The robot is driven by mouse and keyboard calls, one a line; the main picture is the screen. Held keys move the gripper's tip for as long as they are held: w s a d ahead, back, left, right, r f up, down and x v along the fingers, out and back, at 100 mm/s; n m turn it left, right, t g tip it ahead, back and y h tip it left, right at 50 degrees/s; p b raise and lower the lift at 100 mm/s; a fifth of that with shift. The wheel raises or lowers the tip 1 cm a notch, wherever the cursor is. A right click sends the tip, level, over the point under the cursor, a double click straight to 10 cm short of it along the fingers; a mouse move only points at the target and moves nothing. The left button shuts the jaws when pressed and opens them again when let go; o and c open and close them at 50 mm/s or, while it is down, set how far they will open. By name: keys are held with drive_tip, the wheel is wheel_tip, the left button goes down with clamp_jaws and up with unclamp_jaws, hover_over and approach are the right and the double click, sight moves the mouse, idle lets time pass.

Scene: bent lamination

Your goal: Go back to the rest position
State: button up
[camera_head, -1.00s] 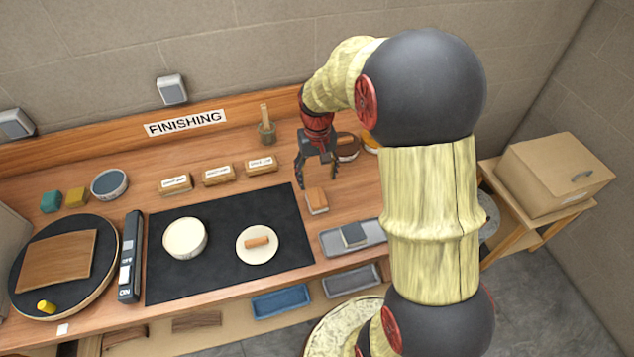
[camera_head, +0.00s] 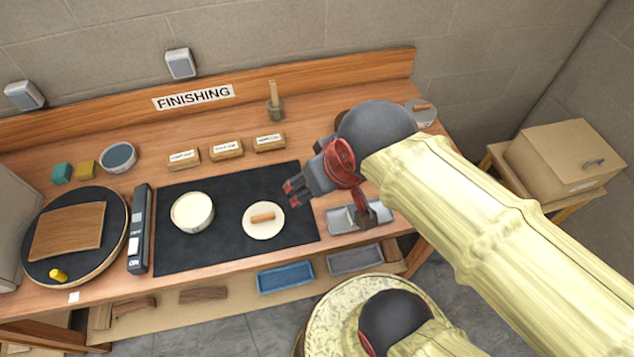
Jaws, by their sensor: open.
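My gripper (camera_head: 292,191) is open and looks empty. It hangs over the right edge of the black mat (camera_head: 232,248), to the upper right of a round cream disc (camera_head: 263,233) that bears a small tan-brown piece (camera_head: 262,217). My arm comes in from the right of the picture and hides the back right part of the bench. I cannot tell the exact height of my gripper above the bench.
A white bowl (camera_head: 192,212) stands on the mat. A grey tray (camera_head: 338,224) lies right of the mat. Several labelled blocks (camera_head: 226,150) and a pot with a stick (camera_head: 275,110) stand behind. A round board (camera_head: 38,267) is at left, a cardboard box (camera_head: 562,160) at far right.

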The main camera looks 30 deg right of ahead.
drive_tip(key=shift+s+a, duration=0.1)
drive_tip(key=shift+s, duration=0.15)
drive_tip(key=shift+f, duration=0.1)
wheel_tip(320, 180, down, 3)
drive_tip(key=b, duration=0.3)
drive_tip(key=shift+f, duration=0.1)
